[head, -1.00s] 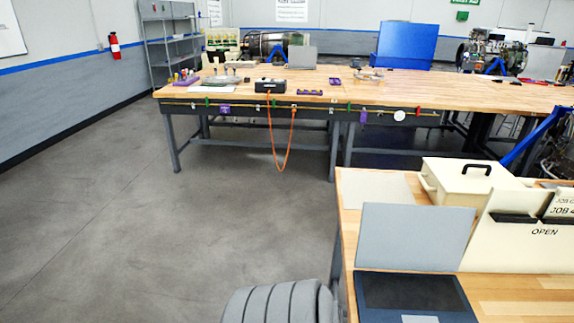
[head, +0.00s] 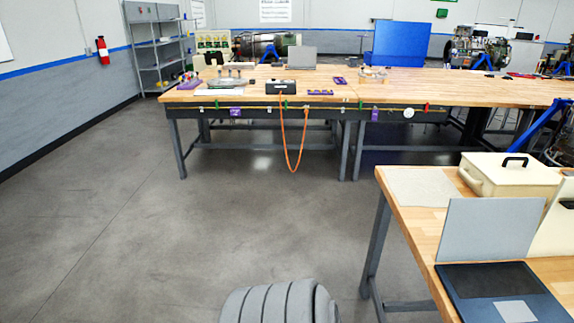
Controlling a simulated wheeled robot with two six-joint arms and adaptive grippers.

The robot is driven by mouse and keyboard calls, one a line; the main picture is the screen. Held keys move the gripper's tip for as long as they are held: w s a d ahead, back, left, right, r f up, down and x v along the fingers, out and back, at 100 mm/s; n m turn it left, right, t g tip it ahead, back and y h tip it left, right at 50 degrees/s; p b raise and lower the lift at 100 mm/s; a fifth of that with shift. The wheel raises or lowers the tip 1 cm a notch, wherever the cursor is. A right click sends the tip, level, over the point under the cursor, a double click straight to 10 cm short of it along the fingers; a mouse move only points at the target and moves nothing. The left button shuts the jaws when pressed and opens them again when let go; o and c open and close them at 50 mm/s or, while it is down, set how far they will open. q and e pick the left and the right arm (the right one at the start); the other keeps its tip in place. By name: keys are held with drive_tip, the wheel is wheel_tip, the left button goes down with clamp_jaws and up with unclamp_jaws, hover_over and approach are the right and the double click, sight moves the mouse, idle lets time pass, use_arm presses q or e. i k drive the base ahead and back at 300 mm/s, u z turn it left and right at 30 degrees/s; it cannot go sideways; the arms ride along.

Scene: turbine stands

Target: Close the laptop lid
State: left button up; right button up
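An open laptop stands on the near wooden table at the right of the head view. Its grey lid (head: 490,229) is upright, and its dark base (head: 502,291) with a lighter touchpad lies flat in front of it. A second laptop-like grey screen (head: 302,57) stands upright on the far workbench, small in view. Neither of my grippers is in view.
The near table (head: 424,243) holds a cream box with a black handle (head: 511,175) behind the laptop. A cream panel (head: 556,230) stands at the right edge. The far workbench (head: 345,84) has an orange cable (head: 304,140) hanging down. Grey floor (head: 200,230) is clear at left.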

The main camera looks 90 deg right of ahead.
sight(475, 228)
drive_tip(key=z, duration=3)
drive_tip(key=i, duration=3)
drive_tip(key=z, duration=2.6)
drive_tip(key=i, duration=0.2)
drive_tip(key=z, duration=1.15)
drive_tip(key=k, duration=0.2)
drive_tip(key=u, duration=0.15)
